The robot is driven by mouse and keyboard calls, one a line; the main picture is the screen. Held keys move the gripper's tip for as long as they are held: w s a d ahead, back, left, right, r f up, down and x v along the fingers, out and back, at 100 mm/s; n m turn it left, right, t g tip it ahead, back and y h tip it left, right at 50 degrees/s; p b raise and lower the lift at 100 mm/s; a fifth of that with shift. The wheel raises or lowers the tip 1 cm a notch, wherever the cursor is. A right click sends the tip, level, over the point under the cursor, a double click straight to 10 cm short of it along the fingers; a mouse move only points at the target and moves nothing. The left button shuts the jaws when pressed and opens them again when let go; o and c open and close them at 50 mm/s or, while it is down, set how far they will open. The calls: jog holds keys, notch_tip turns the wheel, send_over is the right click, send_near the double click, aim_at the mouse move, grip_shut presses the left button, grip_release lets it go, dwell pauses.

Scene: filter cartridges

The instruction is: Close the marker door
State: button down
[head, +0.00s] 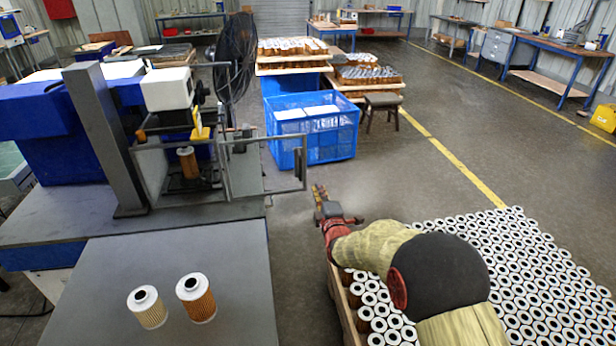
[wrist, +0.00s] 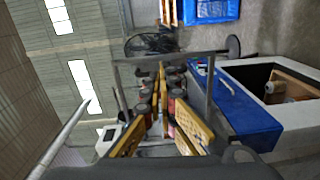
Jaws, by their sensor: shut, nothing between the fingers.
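The marker door (head: 303,163) is a thin grey metal frame. It stands swung open to the right of the marking machine (head: 112,140). A filter cartridge (head: 188,163) stands inside the machine. My gripper (head: 320,190) is shut and empty, just to the right of the door's free end and a little lower in the head view. In the wrist view, the grey door frame (wrist: 209,88) shows beyond my gripper (wrist: 160,72). I cannot tell whether the fingers touch the frame.
Two cartridges (head: 149,307) (head: 196,298) stand on the grey table (head: 240,270) in front. A crate of many cartridges (head: 520,260) lies below my arm. A blue basket (head: 330,150) and a black fan (head: 235,60) stand behind the door.

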jog(key=f+b+x, duration=0.1)
jog(key=b+x, duration=0.4)
jog(key=x, duration=0.9)
jog(key=shift+a+n, duration=0.3)
jog(key=shift+a, duration=0.15)
jog(key=shift+w+r, duration=0.1)
jog(key=shift+w, duration=0.1)
